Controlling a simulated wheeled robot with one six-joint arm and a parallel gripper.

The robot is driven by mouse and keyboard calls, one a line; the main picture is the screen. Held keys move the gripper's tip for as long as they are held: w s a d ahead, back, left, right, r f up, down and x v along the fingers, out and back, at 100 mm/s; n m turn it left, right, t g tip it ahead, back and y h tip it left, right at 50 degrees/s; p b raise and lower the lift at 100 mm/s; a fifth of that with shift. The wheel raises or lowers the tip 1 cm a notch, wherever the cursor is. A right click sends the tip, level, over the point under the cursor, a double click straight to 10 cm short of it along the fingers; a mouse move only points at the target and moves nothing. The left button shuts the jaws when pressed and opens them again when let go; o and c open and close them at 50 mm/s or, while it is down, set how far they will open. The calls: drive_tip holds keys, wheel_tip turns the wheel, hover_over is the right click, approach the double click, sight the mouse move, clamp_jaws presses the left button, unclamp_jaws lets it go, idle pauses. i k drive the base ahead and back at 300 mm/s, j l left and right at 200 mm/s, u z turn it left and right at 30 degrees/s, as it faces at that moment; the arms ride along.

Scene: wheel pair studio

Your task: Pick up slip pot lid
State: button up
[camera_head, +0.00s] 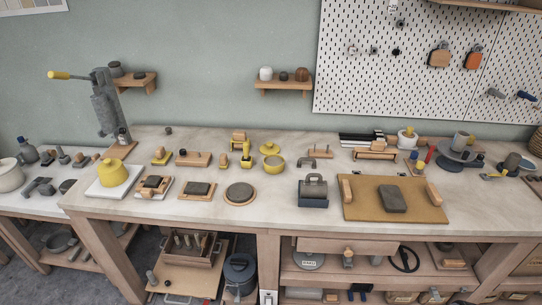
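I cannot tell for certain which piece is the slip pot lid. A small yellow lid (269,149) with a knob lies on the workbench, just behind an open yellow pot (274,165). A larger rounded yellow vessel (113,173) with a knob on top sits on a white board at the bench's left. A white pot (407,140) with a yellow knob stands at the back right. My gripper is not in view.
The pale workbench (300,222) is crowded with small tools. A round grey disc (239,193), a grey handled block (313,191) and a tan board (362,209) lie near the front. A tall grey press (104,106) with a yellow handle stands at the back left.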

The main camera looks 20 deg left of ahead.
sight(270, 148)
drive_tip(key=i+j+u, duration=0.45)
drive_tip(key=i+u, duration=0.15)
drive_tip(key=i+j+u, duration=0.1)
drive_tip(key=i+u, duration=0.2)
drive_tip(key=i, duration=0.15)
